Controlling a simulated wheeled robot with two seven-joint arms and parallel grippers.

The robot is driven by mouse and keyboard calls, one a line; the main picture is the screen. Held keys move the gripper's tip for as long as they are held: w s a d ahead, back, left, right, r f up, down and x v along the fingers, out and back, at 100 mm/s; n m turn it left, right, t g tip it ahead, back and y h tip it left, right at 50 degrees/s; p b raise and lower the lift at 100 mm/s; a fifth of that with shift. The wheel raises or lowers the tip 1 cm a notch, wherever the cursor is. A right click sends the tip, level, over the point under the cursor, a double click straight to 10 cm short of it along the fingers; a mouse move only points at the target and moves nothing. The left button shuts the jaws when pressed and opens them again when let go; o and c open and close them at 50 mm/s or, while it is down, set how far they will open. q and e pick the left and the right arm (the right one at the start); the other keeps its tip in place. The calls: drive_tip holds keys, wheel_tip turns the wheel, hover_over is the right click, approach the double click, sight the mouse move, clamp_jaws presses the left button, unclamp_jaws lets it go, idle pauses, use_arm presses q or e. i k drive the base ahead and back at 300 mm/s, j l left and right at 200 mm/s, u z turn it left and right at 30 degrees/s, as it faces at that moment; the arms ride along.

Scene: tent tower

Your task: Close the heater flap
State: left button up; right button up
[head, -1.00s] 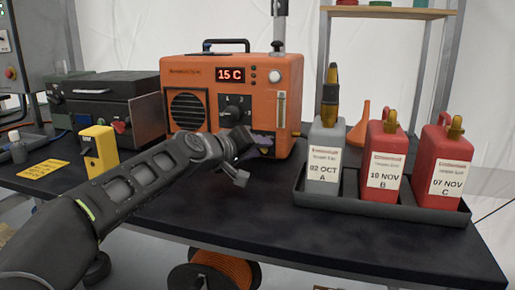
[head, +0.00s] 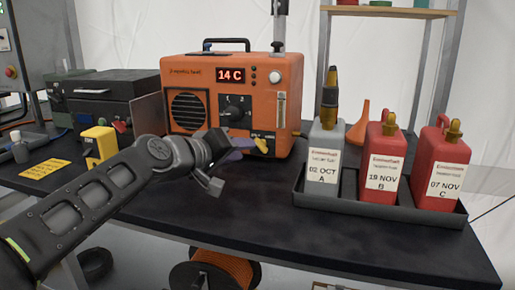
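The orange heater (head: 285,72) stands at the back of the black table, its red display (head: 230,75) reading 14 C. A small yellow part (head: 261,146) shows low on its front, right of the dial (head: 234,112). The flap seems to be in this area, but my gripper partly covers it and I cannot tell how far open it is. My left gripper (head: 226,169) is just in front of the heater's lower front. Its fingers look spread apart, with nothing seen between them. My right gripper is out of view.
A black tray (head: 385,208) at the right holds a grey can (head: 325,142) and red cans B (head: 384,148) and C (head: 440,160). An orange funnel (head: 359,125) stands behind them. The front middle of the table is clear.

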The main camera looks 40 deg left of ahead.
sight(149, 114)
drive_tip(key=k, duration=1)
